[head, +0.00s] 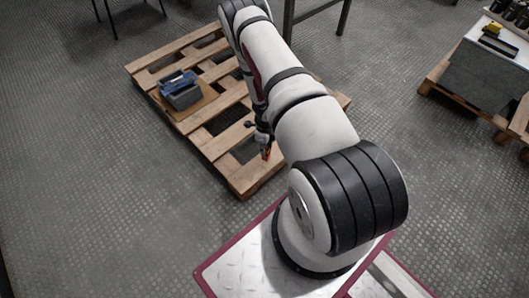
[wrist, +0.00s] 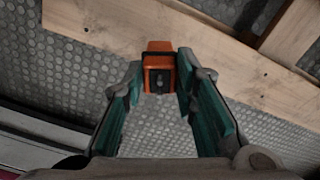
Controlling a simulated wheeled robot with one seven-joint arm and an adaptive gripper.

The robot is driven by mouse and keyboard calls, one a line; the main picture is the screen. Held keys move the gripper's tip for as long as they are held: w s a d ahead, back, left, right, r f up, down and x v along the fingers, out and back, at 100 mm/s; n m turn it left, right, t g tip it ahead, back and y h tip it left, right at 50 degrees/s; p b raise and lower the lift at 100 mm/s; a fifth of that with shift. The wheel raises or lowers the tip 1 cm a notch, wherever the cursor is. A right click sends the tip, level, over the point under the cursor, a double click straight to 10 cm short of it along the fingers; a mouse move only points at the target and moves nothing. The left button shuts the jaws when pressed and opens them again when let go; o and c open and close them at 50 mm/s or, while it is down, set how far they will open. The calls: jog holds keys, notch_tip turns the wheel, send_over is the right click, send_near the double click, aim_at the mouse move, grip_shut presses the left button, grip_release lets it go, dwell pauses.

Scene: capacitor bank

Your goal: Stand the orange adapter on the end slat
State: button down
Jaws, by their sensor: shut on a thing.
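The orange adapter (wrist: 158,64) is a small orange block with a dark face. It sits between the teal-padded fingers of my gripper (wrist: 160,78), which is shut on it. In the head view the adapter (head: 266,154) shows as a small orange spot below my gripper (head: 265,146), over the near end of the wooden pallet. The end slat (head: 247,180) is the pallet's nearest board and looks bare. In the wrist view the slat (wrist: 236,72) runs diagonally behind the adapter. I cannot tell whether the adapter touches the slat.
A blue-grey bin (head: 181,92) stands on a brown board at the pallet's far left. Gaps separate the slats. A second pallet with a grey box (head: 487,72) stands at right. Floor at left is clear.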

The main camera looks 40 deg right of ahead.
jog(key=shift+w+f+b, duration=0.1)
jog(key=shift+f+b, duration=0.6)
jog(key=shift+f, duration=1)
jog(key=shift+f, duration=0.1)
jog(key=c, duration=1.3)
grip_release()
